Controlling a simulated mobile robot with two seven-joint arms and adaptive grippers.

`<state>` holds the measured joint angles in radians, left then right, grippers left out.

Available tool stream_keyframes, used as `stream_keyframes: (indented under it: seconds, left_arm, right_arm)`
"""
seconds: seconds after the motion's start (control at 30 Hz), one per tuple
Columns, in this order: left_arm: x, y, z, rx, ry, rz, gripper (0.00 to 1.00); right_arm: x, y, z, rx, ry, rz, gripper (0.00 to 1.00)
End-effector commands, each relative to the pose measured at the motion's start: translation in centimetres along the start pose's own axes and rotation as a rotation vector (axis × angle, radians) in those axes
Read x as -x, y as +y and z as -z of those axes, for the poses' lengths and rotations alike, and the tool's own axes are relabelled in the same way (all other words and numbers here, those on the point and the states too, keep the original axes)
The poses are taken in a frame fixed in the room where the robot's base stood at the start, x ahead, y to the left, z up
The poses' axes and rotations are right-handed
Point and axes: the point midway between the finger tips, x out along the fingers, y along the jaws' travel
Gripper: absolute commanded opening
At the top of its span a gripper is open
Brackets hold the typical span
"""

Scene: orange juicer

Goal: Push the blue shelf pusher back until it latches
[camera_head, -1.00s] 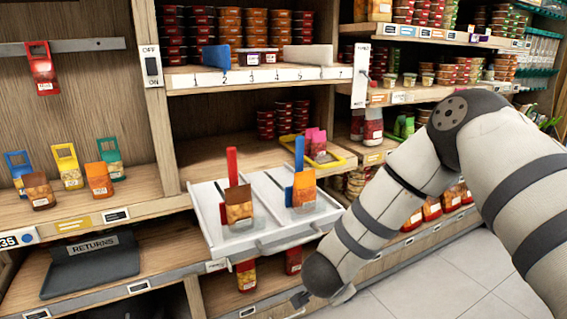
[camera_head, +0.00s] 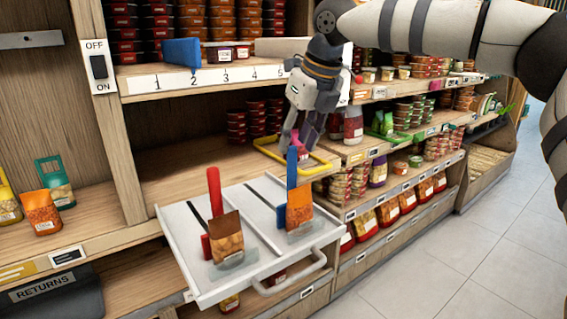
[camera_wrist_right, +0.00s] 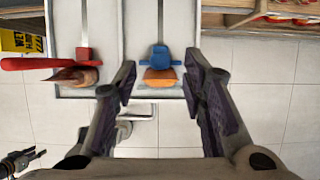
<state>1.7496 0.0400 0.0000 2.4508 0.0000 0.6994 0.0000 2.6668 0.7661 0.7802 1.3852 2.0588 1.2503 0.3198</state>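The blue shelf pusher (camera_head: 292,168) stands upright on the right track of the white pull-out tray (camera_head: 205,287), behind an orange-brown packet (camera_head: 299,208). It also shows in the right wrist view (camera_wrist_right: 160,57), with the packet (camera_wrist_right: 160,77) against it. My right gripper (camera_head: 299,140) is at the pusher's upper end in the head view. In the right wrist view it is open (camera_wrist_right: 161,85), with the pusher and packet centred between and beyond its fingertips. Contact cannot be told. A dark gripper, apparently my left (camera_wrist_right: 22,160), shows small at the lower left of the wrist view.
A red pusher (camera_head: 215,190) with another packet (camera_head: 226,236) stands on the tray's left track. A yellow-framed tray (camera_head: 325,166) lies behind on the shelf. A shelf board with numbered labels (camera_head: 190,80) is above. Clear floor (camera_head: 430,260) lies to the right.

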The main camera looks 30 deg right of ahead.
Motion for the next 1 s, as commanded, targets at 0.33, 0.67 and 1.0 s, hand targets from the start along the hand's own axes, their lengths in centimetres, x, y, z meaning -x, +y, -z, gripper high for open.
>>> stream_keyframes:
  seconds: [0.33, 0.67, 1.0]
  left_arm:
    - [-1.1, 0.0, -0.8, 0.000, -0.035, 0.001, 0.40]
    - [-1.1, 0.0, -0.7, 0.000, -0.034, 0.001, 0.40]
    - [-1.1, 0.0, -0.7, 0.000, -0.035, 0.001, 0.40]
  right_arm:
    - [-7.2, -0.1, 0.2, 0.001, 0.007, 0.001, 0.38]
    - [-7.5, -0.1, 0.1, 0.002, 0.002, 0.002, 0.36]
    - [-7.5, 0.0, 0.1, 0.001, 0.002, 0.002, 0.00]
